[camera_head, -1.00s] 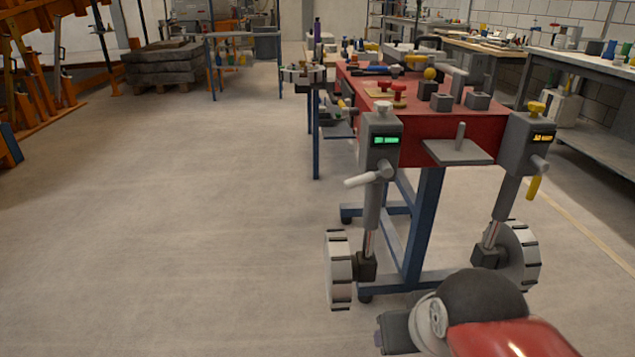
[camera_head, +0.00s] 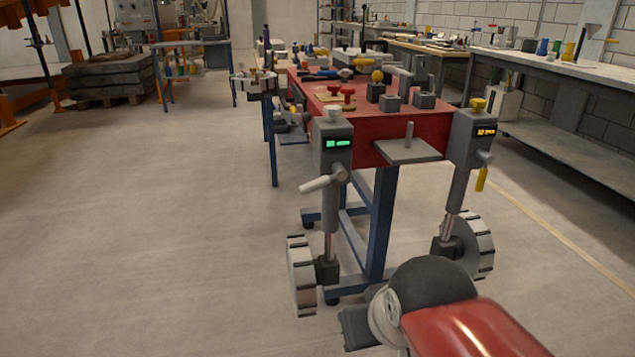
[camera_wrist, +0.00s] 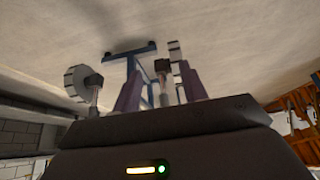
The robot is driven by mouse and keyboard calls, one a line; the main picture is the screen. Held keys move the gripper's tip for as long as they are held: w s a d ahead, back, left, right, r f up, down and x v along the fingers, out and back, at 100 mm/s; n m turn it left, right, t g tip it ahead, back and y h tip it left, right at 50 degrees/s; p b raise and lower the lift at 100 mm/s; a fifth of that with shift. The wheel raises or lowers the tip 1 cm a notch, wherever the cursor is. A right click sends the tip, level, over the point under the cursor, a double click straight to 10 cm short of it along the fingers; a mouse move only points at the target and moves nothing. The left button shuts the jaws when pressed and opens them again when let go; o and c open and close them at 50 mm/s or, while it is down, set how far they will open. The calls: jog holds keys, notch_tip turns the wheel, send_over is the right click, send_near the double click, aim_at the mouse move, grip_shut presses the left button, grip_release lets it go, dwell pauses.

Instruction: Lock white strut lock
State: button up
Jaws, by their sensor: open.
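The white strut lock is a white lever (camera_head: 320,184) on the left grey strut (camera_head: 332,150), at the red table's front left corner. It sticks out to the left, tilted slightly down. The strut has a white knob (camera_head: 333,112) on top and a green lit display. In the upside-down wrist view, my gripper (camera_wrist: 160,78) has two purple fingers apart with nothing held. The lower end of the left strut (camera_wrist: 162,68) shows between them, farther off. The white lever is not clear there. In the head view my arm shows at the bottom, and my fingers cannot be made out.
The right strut has a yellow knob (camera_head: 478,105) and a hanging yellow handle (camera_head: 481,179). A grey shelf (camera_head: 408,152) with a peg juts between the struts. Notched wheels (camera_head: 301,275) flank the strut feet. The floor (camera_head: 150,230) left of the table is clear.

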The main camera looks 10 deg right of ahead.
jog(key=w+r, duration=0.8)
jog(key=shift+r+b, duration=0.35)
jog(key=shift+r, duration=0.05)
grip_shut()
jog(key=w+a+r, duration=0.1)
jog(key=w+r, duration=0.3)
jog(key=w, duration=0.3)
jog(key=w+a+r+g+b, duration=0.1)
jog(key=w+a+r, duration=0.1)
jog(key=w+r, duration=0.2)
jog(key=w+a+r+h, duration=0.1)
jog(key=w+r, duration=0.3)
jog(key=w, duration=0.6)
jog(key=shift+w+a+r+b, duration=0.15)
jog(key=shift+w+r+b, duration=0.15)
jog(key=shift+b, duration=0.1)
